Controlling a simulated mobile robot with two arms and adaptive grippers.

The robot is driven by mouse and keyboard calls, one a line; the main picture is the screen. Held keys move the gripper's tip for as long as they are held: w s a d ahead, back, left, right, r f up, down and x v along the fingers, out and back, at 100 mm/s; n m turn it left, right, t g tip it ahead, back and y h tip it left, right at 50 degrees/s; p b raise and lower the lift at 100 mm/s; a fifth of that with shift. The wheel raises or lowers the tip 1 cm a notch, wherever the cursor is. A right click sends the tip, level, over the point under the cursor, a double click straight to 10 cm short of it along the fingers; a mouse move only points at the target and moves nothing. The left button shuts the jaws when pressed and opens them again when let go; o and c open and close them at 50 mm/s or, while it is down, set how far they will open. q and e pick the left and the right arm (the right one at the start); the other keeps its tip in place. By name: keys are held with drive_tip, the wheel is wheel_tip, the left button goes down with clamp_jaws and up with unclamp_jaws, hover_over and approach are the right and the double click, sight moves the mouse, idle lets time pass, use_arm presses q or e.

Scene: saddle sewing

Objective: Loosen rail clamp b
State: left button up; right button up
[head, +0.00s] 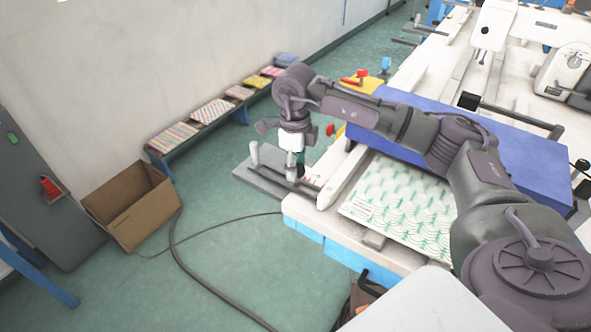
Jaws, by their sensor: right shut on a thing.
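My right arm reaches across the white machine table from the right. My right gripper (292,160) points down at the table's left end, over a grey plate with a rail. It is shut on a small upright grey part, likely the handle of rail clamp b; the fingers hide most of it, and I cannot read a label. A similar grey post (255,155) stands just left of the gripper on the same grey plate (262,178). My left gripper is not in view.
A patterned green-and-white panel (400,205) and a blue block (520,160) lie on the table near my arm. An open cardboard box (130,205) and a cable (178,245) are on the floor. A low bench with patterned pieces (212,111) lines the wall.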

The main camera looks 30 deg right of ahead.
drive_tip(key=n+b, duration=0.2)
drive_tip(key=n, duration=0.3)
drive_tip(key=shift+r, duration=0.1)
idle(0.4)
drive_tip(key=o, duration=1.1)
drive_tip(key=shift+o, duration=0.2)
wheel_tip(320, 180, up, 12)
idle(0.3)
